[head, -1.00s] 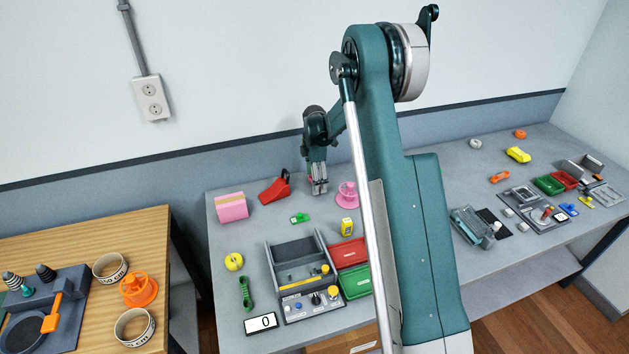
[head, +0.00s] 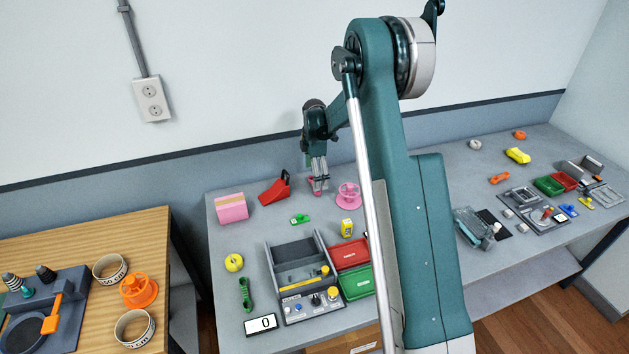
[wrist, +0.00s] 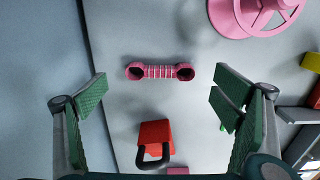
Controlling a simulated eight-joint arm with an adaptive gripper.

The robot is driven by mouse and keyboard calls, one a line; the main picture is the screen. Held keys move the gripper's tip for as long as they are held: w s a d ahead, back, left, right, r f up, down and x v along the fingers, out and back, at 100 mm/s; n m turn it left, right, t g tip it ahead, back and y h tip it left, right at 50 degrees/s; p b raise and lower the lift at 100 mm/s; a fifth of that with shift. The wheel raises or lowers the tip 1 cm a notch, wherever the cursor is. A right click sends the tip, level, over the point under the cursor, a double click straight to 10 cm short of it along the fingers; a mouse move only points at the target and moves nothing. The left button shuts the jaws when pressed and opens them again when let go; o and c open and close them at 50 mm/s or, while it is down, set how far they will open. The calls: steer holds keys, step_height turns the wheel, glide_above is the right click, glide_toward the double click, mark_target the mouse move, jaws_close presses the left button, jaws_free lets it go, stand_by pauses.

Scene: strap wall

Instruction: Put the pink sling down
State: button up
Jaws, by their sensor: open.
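The pink sling (wrist: 160,72), a short ribbed band with a loop at each end, lies on the grey bench in the wrist view. It lies crosswise between the two green-padded fingers in the picture, with a visible gap on each side. My gripper (head: 319,188) is open, low over the back of the bench in the head view. There the sling is mostly hidden, with only a small pink patch at the fingertips. I cannot tell how far the fingertips are above the bench.
A red wedge-shaped object (head: 274,190) with a dark handle stands left of my gripper. A pink spool (head: 348,194) stands close on the right. A pink block (head: 231,207) is farther left. A green clip (head: 300,219) lies in front. The wall is close behind.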

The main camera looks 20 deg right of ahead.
step_height(320, 180, up, 9)
steer(key=shift+r, duration=0.15)
stand_by(0.4)
stand_by(0.5)
steer(key=s+a+r+m+t, duration=0.2)
steer(key=s+a+r+m, duration=0.15)
steer(key=s+r, duration=0.8)
steer(key=s+a+r+m+t, duration=0.1)
steer(key=s+a+r+m, duration=0.3)
steer(key=s+r, duration=0.75)
steer(key=s+a+f+m+t, duration=0.1)
steer(key=s+m, duration=0.4)
steer(key=s, duration=0.9)
steer(key=s+a+f+m+t, duration=0.2)
steer(key=s+m, duration=0.3)
steer(key=s, duration=1)
steer(key=shift+f+t, duration=0.6)
steer(key=shift+f, duration=0.15)
